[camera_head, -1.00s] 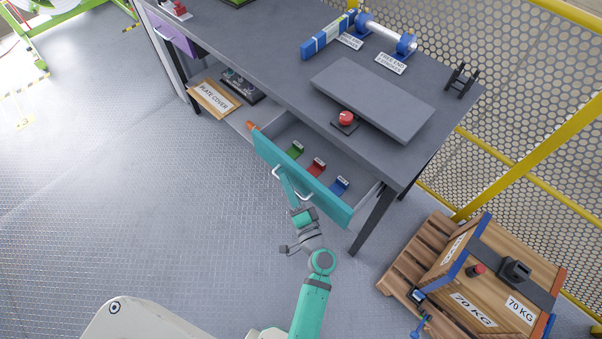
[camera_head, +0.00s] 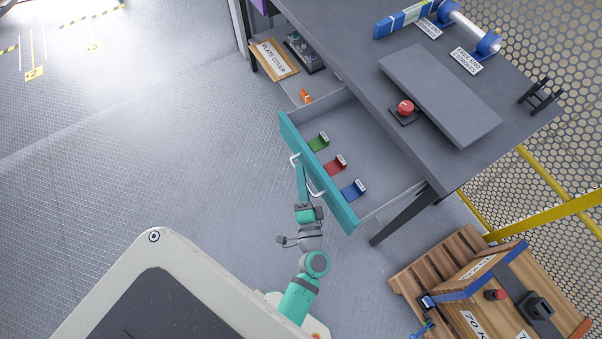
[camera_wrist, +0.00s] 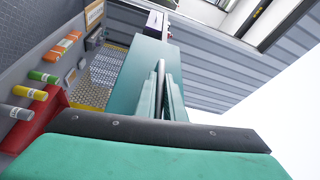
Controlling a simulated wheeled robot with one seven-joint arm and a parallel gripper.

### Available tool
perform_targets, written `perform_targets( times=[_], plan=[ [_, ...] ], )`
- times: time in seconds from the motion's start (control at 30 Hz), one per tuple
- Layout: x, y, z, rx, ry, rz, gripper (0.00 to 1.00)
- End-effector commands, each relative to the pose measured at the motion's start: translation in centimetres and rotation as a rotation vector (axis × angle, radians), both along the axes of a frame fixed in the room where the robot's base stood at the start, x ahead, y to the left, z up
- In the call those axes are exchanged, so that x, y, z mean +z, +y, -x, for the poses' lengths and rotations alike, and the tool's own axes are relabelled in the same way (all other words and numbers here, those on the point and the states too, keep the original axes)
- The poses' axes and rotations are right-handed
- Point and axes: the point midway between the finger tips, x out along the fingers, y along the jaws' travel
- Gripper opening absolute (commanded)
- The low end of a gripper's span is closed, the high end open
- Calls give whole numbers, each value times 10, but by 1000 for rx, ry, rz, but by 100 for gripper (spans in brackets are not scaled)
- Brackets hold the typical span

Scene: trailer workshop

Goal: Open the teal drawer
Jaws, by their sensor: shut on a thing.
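The teal drawer (camera_head: 335,195) stands pulled well out of the grey workbench, its inside open to view. A green, a red and a blue block-like item (camera_head: 353,189) lie in it in a row. A white bar handle (camera_head: 316,192) runs along its front. My gripper (camera_head: 299,164) is at the handle's left part, shut on it. In the wrist view, the gripper fingers (camera_wrist: 168,95) are close together at the teal drawer front (camera_wrist: 138,65); the handle is mostly hidden there.
The workbench (camera_head: 345,45) carries a grey slab and a red button (camera_head: 405,107). A plate cover sign (camera_head: 274,58) lies on the lower shelf. A wooden crate (camera_head: 480,290) on a pallet stands at the lower right. The floor at left is clear.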

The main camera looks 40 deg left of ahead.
Motion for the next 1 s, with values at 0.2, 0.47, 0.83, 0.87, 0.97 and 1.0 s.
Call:
perform_targets(
  times=[0.2, 0.47, 0.83, 0.87, 0.97, 1.0],
  plan=[
    [0, -1, 0, -1, 1, 0, 28],
    [0, -1, 1, 1, 1, 1, 28],
    [-5, -37, 39, -3, 3, 2, 28],
    [-5, -40, 44, -1, 5, 0, 28],
    [-7, -53, 56, -2, 4, 2, 28],
    [-7, -57, 61, -2, 3, 1, 28]
  ],
)
